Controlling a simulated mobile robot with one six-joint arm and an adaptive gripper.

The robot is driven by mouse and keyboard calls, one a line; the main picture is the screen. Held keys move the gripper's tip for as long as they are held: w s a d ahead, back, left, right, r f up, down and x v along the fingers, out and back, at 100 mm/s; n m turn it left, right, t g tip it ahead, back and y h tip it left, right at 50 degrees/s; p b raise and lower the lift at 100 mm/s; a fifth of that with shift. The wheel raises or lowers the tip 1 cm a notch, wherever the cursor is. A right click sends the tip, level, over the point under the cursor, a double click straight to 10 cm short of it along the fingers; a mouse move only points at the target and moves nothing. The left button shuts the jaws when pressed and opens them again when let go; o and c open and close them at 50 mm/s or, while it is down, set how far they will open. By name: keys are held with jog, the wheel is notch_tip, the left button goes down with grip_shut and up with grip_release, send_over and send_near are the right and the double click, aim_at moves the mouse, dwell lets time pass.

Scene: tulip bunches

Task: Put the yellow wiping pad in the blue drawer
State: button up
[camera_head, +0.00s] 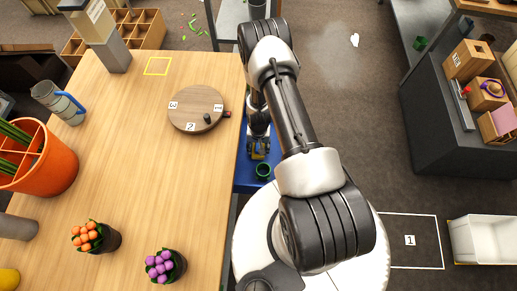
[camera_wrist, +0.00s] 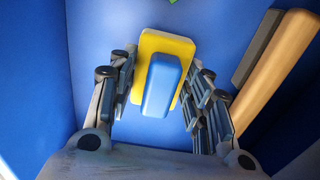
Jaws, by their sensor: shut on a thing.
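The yellow wiping pad (camera_wrist: 165,48) with a blue block-shaped grip (camera_wrist: 161,86) is between the fingers of my gripper (camera_wrist: 160,95) in the wrist view. My gripper is shut on it. Blue surfaces of the blue drawer (camera_wrist: 215,25) surround the pad in the wrist view. Whether the pad touches the drawer floor I cannot tell. In the head view my gripper (camera_head: 259,148) points down over the blue drawer (camera_head: 243,178), beside the table's right edge. The pad is mostly hidden there.
The wooden table (camera_head: 150,150) holds a round numbered board (camera_head: 196,108), an orange pot (camera_head: 45,160) and two flower bunches.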

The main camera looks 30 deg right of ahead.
aim_at(258, 145)
jog(key=shift+f, duration=0.65)
jog(key=shift+f, duration=0.15)
jog(key=o, duration=1.1)
notch_tip(258, 145, up, 12)
jog(key=p, duration=0.3)
jog(key=shift+s, duration=0.1)
